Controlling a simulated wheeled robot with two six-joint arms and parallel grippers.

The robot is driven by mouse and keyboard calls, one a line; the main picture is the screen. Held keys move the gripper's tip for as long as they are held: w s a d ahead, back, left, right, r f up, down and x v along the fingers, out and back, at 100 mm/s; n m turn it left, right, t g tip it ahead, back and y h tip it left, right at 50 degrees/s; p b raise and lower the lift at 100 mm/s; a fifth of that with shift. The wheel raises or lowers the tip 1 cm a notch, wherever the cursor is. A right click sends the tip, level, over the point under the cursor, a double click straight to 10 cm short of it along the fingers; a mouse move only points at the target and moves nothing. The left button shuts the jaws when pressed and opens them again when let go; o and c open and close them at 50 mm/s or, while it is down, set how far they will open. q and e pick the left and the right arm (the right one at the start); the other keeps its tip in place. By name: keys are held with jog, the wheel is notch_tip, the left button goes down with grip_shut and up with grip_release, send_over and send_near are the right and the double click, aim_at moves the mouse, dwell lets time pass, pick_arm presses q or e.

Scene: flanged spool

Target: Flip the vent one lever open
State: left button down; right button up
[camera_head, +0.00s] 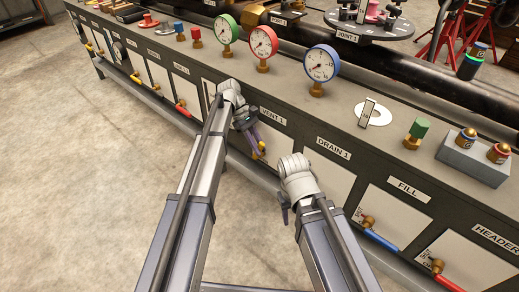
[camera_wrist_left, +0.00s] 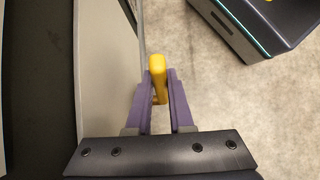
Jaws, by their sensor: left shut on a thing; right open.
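The vent one lever, yellow, shows in the left wrist view (camera_wrist_left: 157,66) between two purple fingers. In the head view its yellow part (camera_head: 261,149) shows beside my left gripper (camera_head: 254,142), below the VENT 1 label (camera_head: 272,117). My left gripper (camera_wrist_left: 160,88) is shut on the lever. The lever's pivot is hidden in the wrist view. My right gripper (camera_head: 285,212) is open and apart from the panel, in front of the DRAIN 1 area; its fingers are small and partly hidden by its wrist.
The DRAIN 1 label (camera_head: 333,148) is to the right. A blue lever (camera_head: 381,240) sits under the FILL label (camera_head: 408,189), and a red lever (camera_head: 446,281) is farther right. Green, red and blue gauges (camera_head: 322,63) stand on the bench top. The floor (camera_head: 90,180) at left is clear.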

pick_arm(q)
jog(key=shift+a, duration=0.1)
dwell(0.3)
jog(key=c, duration=0.8)
grip_release()
jog(key=shift+w+r, duration=0.1)
jog(key=p+v, duration=0.6)
jog(key=v, duration=0.1)
jog(key=shift+a+r, duration=0.25)
pick_arm(e)
notch_tip(320, 180, up, 6)
jog(key=shift+r, duration=0.15)
pick_arm(q)
jog(key=shift+w, duration=0.1)
pick_arm(e)
jog(key=shift+c, duration=0.2)
